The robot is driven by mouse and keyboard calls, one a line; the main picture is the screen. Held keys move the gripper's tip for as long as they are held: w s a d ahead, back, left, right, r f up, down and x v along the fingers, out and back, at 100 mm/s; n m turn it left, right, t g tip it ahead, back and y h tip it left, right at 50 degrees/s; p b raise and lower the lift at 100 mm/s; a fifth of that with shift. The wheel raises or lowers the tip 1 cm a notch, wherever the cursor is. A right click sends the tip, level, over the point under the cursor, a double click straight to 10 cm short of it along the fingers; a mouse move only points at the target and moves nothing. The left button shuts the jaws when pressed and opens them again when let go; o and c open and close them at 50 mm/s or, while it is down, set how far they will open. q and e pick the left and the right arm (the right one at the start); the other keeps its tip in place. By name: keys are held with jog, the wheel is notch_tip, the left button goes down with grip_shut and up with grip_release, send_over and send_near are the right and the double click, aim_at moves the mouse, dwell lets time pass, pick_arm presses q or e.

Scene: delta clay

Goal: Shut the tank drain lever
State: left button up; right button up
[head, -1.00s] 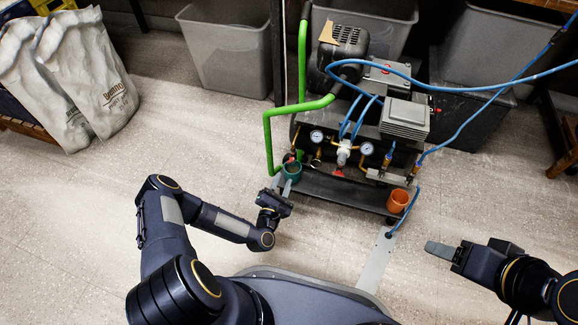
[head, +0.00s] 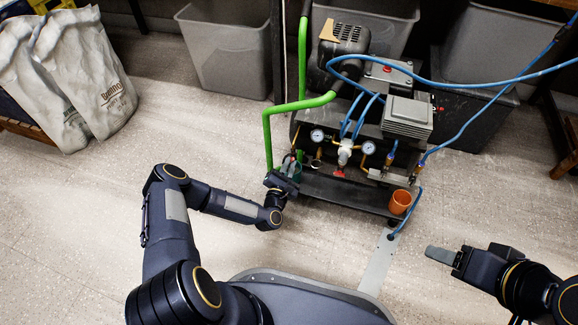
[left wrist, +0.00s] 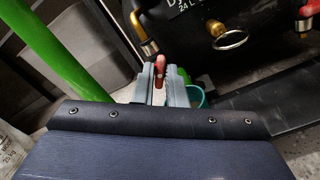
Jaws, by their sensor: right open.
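The compressor's small red drain lever (left wrist: 160,68) shows in the left wrist view, below a brass valve fitting (left wrist: 149,47) at the tank's left end. My left gripper (left wrist: 160,85) has its two grey fingers close on either side of the lever, which fills the narrow gap between them. In the head view my left gripper (head: 284,177) is at the left front of the compressor (head: 350,190), and its fingers mostly hide the lever. My right gripper (head: 442,256) is open and empty at the lower right, away from the compressor.
A teal cup (left wrist: 196,97) stands just behind the left fingers. A green handle tube (head: 267,140) rises close to the left gripper. An orange cup (head: 400,201) is at the compressor's right front, near a blue hose (head: 408,215).

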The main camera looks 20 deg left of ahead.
pick_arm(q)
grip_shut()
jog(key=shift+m, duration=0.3)
jog(key=m, duration=1)
jog(key=shift+f, duration=0.15)
jog(key=shift+m, duration=0.4)
jog(key=o, duration=0.5)
grip_release()
